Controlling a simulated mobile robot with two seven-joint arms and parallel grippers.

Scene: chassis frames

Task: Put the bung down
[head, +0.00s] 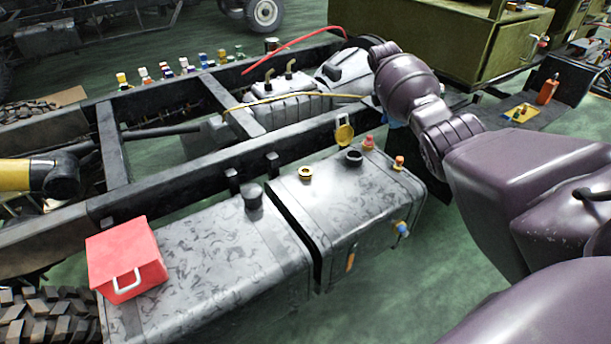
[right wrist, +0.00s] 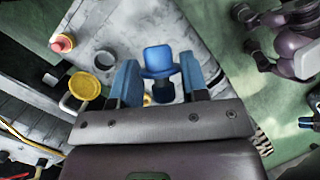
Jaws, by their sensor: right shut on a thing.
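In the right wrist view my right gripper (right wrist: 157,70) has its two blue fingers closed on a blue bung (right wrist: 158,55). The bung's block-like head shows between and beyond the fingertips. In the head view my right arm hides the bung and most of this gripper; only a bit of blue shows below the wrist. The grey tank (head: 330,210) lies below and in front, with a dark open neck (head: 353,157) and a raised yellow cap (head: 344,132). The yellow cap also shows left of the gripper in the wrist view (right wrist: 84,86).
A red box (head: 125,260) sits on the left tank. Dark chassis rails (head: 180,185) run behind.

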